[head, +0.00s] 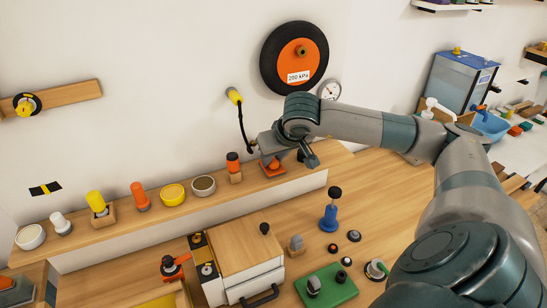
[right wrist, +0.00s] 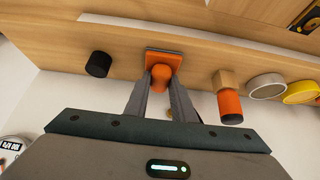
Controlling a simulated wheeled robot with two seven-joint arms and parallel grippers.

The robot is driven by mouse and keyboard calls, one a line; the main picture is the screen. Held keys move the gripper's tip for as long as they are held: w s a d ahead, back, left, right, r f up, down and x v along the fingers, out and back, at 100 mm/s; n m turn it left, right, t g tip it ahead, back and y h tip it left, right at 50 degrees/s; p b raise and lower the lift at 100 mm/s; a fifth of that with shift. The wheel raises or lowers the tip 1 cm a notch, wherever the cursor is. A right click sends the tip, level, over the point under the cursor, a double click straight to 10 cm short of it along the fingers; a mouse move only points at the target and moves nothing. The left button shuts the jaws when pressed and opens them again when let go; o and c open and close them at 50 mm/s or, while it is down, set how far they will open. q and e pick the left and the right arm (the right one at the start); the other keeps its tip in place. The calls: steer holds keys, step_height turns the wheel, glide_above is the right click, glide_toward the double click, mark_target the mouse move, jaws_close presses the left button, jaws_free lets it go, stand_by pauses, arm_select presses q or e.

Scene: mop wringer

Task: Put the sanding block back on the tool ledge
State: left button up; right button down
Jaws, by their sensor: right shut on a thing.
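The sanding block (head: 273,170) has an orange knob on a flat base with an orange top. It is at the right part of the long wooden tool ledge (head: 130,231) along the wall. My right gripper (head: 271,160) is shut on its knob from above. In the right wrist view the sanding block (right wrist: 165,56) shows between the two fingertips, its flat base over the ledge wood (right wrist: 130,65). I cannot tell whether the base touches the ledge. My left gripper is not in view.
Bowls (head: 203,186) and several knobbed tools line the ledge further left. A wooden-topped cabinet (head: 240,245) stands below.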

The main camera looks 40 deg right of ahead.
steer(key=c, duration=1.5)
jaws_free()
steer(key=shift+r+p, duration=0.1)
steer(key=shift+p, duration=0.2)
steer(key=shift+r, duration=0.1)
steer(key=shift+b+v, duration=2.35)
steer(key=shift+v, duration=3.55)
steer(key=shift+s, duration=0.1)
